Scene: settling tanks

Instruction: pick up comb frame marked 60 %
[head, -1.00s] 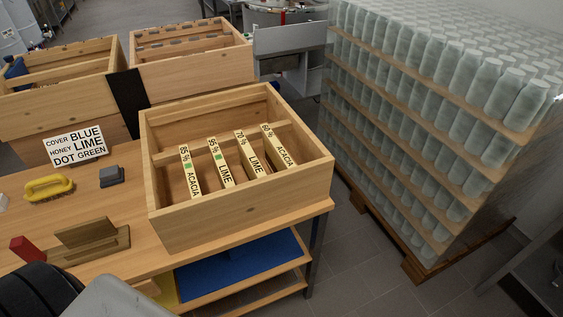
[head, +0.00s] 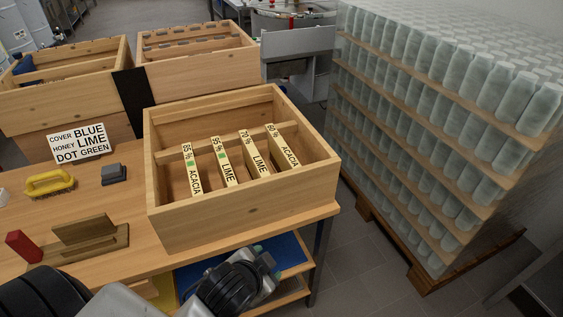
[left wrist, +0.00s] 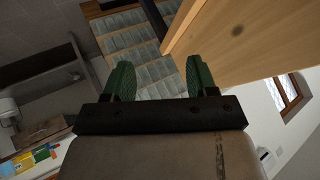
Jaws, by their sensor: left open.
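The comb frame marked 60 % ACACIA (head: 283,147) is the rightmost of the frames in the open wooden box (head: 250,212), and only its pale top bar shows clearly. Left of it are the 70 % LIME frame (head: 255,155), the 95 % LIME frame (head: 224,163) and the 85 % ACACIA frame (head: 192,171). The 95 % and 85 % bars carry green marks. My left arm shows low in the head view, below the box front. My left gripper (left wrist: 158,78) has its green fingers apart and nothing between them in the left wrist view. My right gripper is not seen.
A sign (head: 80,142) reads cover blue, honey lime, dot green. A yellow-handled brush (head: 50,183), a grey block (head: 114,174) and a wooden stand (head: 84,240) lie left of the box. A tall pallet of jars (head: 430,130) stands at right, across a floor gap.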

